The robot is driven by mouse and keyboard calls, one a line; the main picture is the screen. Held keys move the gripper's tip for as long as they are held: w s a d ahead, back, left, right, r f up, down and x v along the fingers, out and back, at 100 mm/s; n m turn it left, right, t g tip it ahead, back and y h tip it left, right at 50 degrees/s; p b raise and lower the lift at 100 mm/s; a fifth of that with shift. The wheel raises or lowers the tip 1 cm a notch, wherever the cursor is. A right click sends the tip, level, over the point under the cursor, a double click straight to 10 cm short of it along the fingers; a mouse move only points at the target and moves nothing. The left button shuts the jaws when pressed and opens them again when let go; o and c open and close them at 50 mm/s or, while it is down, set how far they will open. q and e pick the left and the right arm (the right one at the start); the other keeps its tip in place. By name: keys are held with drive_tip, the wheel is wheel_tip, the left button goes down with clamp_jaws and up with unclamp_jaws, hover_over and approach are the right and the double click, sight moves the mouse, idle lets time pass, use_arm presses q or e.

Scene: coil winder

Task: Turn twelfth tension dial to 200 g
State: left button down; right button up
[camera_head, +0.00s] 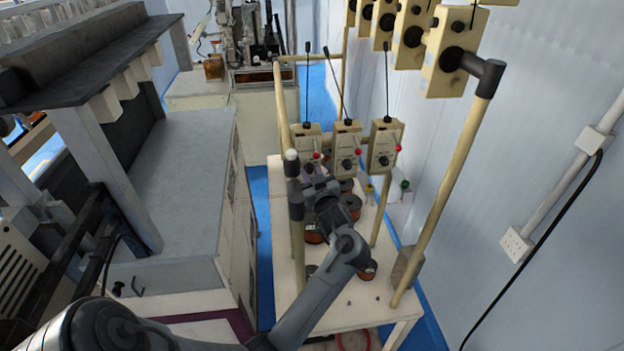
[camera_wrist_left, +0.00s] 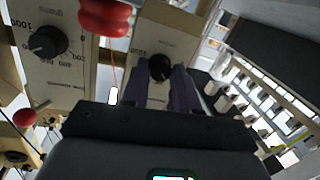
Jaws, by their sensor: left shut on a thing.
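Three cream tension boxes stand in a row on the low rack in the head view: left (camera_head: 307,139), middle (camera_head: 346,148) and right (camera_head: 383,148). My left gripper (camera_head: 318,181) is at the front of the left box and hides its lower part. In the left wrist view, the fingers (camera_wrist_left: 164,80) are closed on both sides of a black dial knob (camera_wrist_left: 160,67) on a cream box face (camera_wrist_left: 158,38). The fingers and knob hide its pointer and most of its scale, so I cannot read its setting. My right gripper is not in view.
Thin upright rods rise from the boxes. A wooden post (camera_head: 450,180) stands to the right, and a grey-topped cabinet (camera_head: 185,160) to the left.

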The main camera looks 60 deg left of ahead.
use_arm(q)
drive_tip(key=shift+n+b, duration=0.65)
drive_tip(key=shift+n, duration=0.55)
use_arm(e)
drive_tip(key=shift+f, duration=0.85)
use_arm(q)
drive_tip(key=shift+r, duration=0.1)
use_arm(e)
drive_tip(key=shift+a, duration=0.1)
use_arm(q)
drive_tip(key=c, duration=0.9)
unclamp_jaws()
drive_tip(key=shift+o, duration=0.2)
